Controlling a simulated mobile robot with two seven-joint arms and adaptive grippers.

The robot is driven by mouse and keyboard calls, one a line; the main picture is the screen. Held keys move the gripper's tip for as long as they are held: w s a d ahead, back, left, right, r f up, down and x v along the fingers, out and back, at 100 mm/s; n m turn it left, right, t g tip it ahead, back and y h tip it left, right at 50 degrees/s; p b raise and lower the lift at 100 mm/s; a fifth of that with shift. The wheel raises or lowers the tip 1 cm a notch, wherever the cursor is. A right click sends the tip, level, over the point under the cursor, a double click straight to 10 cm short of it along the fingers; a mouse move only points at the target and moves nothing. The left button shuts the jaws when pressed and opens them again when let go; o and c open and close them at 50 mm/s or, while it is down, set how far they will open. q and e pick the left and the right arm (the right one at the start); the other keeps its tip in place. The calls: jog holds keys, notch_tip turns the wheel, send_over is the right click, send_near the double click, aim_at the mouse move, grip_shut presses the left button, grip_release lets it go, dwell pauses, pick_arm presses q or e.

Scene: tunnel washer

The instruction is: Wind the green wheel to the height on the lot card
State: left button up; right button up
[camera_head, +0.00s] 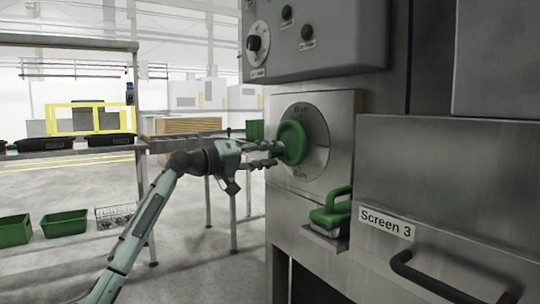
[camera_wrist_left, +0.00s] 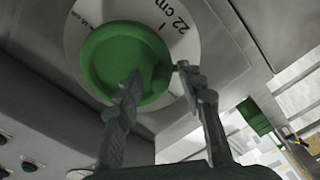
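The green wheel (camera_head: 293,142) stands out from a pale round dial (camera_head: 317,137) on the front of the grey machine. In the left wrist view the wheel (camera_wrist_left: 118,58) shows nearly face-on, and the dial around it reads "22 cm" at one mark. My left gripper (camera_head: 277,155) is at the wheel's left side in the head view. Its fingers (camera_wrist_left: 160,74) are apart, one overlapping the wheel's face and one just beyond its edge. I cannot tell whether they touch it. No lot card can be made out. My right gripper is not in view.
A control box (camera_head: 325,40) overhangs the wheel.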

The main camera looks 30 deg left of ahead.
aim_at(277, 139)
pick_arm(q)
grip_shut()
jog(key=shift+a+r+m, duration=0.1)
jog(key=shift+m, duration=0.2)
jog(key=shift+a+r+m+b, duration=0.1)
jog(key=shift+r+m+b, duration=0.05)
jog(key=shift+m+b, duration=0.2)
jog(key=shift+w+a+r+m+b, duration=0.2)
jog(key=shift+r+m, duration=0.3)
jog(key=shift+m, duration=0.75)
jog(key=shift+s+a+r+m+b, duration=0.15)
jog(key=shift+r+m+b, duration=0.3)
jog(key=shift+m, duration=0.8)
jog(key=shift+w+a+r+m+b, duration=0.15)
jog(key=shift+r+m, duration=0.45)
jog(key=shift+m, duration=0.65)
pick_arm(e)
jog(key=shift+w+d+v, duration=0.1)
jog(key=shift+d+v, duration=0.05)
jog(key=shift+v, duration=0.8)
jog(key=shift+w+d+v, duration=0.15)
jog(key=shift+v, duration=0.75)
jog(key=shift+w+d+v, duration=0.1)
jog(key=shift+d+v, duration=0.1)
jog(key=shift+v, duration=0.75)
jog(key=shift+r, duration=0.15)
